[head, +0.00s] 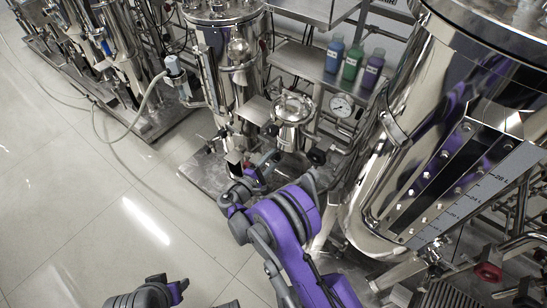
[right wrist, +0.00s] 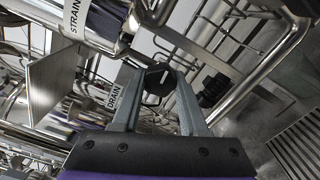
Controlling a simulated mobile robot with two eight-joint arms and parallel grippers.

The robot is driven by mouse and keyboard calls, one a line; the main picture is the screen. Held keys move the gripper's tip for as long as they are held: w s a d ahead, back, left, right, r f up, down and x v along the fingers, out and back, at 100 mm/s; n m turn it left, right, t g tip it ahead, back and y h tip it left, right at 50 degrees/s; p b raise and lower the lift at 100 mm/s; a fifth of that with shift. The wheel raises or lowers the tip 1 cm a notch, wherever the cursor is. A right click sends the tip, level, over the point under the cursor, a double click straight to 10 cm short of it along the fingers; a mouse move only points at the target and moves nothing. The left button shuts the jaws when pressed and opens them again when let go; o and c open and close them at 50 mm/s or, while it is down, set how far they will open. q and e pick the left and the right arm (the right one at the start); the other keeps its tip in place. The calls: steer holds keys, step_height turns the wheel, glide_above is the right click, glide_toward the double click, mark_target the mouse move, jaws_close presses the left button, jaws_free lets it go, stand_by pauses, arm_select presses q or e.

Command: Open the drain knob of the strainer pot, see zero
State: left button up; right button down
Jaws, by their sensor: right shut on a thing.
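The strainer pot (head: 292,108) is a small shiny steel vessel in the middle of the skid in the head view. The drain knob (right wrist: 158,80) is black and faceted with a short white mark. A "DRAIN" label (right wrist: 113,97) shows beside it. My right gripper (right wrist: 158,88) has its fingers on both sides of the knob and is shut on it. In the head view this gripper (head: 262,168) is low beside the pot, its knob hidden.
A pressure gauge (head: 341,105) is right of the pot, its reading too small to tell. A shelf carries blue, green and purple bottles (head: 350,66). A large steel tank (head: 400,150) stands close on the right of my arm. The tiled floor (head: 110,220) on the left is clear.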

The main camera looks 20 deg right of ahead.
steer(key=shift+n, duration=1.5)
steer(key=shift+c, duration=2.2)
jaws_free()
steer(key=p+v, duration=0.2)
steer(key=v, duration=0.9)
